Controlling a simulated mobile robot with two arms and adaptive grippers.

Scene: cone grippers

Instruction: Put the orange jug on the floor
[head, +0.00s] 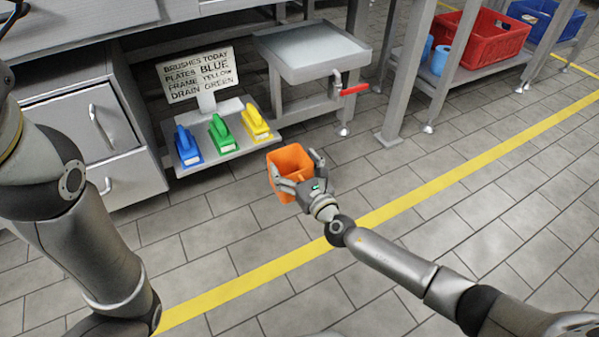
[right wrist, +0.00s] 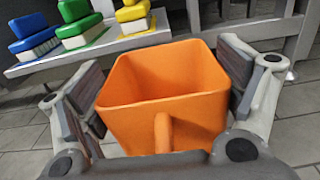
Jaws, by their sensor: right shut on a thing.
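The orange jug (head: 289,161) is an open-topped, square-sided vessel with a handle on the side facing my right wrist camera. In the head view it is over the grey tiled floor, in front of the brush shelf; I cannot tell whether its base touches the floor. My right gripper (head: 294,172) is shut on the jug, with one finger on each side. In the right wrist view the jug (right wrist: 165,95) sits upright between the finger pads and looks empty inside. My left arm comes in at the left of the head view, but its gripper is out of view.
A low shelf (head: 238,152) holds blue (head: 188,147), green (head: 222,134) and yellow (head: 255,123) brushes below a sign (head: 199,75). A grey cart (head: 312,52) stands behind. Red (head: 482,38) and blue crates sit at upper right. Tiled floor with a yellow line (head: 440,180) is clear in front.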

